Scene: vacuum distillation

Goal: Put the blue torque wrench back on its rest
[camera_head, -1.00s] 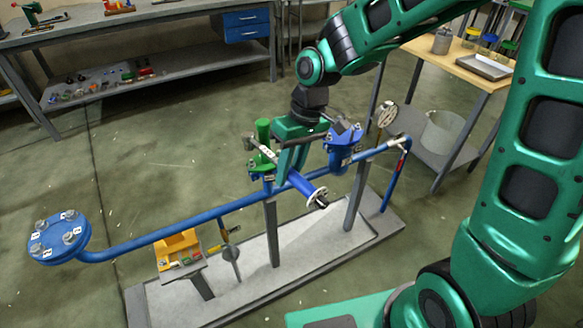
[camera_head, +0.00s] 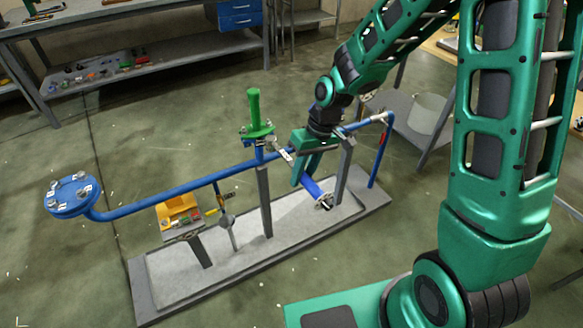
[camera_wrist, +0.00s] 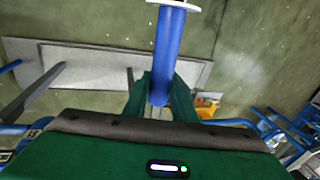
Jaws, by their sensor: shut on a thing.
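My gripper (camera_head: 308,172) is shut on the blue torque wrench (camera_head: 316,190) and holds it above the grey base, near the right part of the blue pipe. The wrench's blue handle slants down and right to an end with a pale disc. Its metal head end shows to the left of my gripper, near the green-handled valve. In the wrist view the blue handle (camera_wrist: 168,55) sits between the two green fingers (camera_wrist: 160,95), with a white disc at its far end. I cannot make out for sure which thing is the wrench's rest.
The blue pipe (camera_head: 175,195) runs on grey posts from a bolted flange (camera_head: 72,195) to the right. A green-handled valve (camera_head: 255,115) stands left of my gripper. A yellow tray (camera_head: 178,212) stands on the grey base (camera_head: 150,300).

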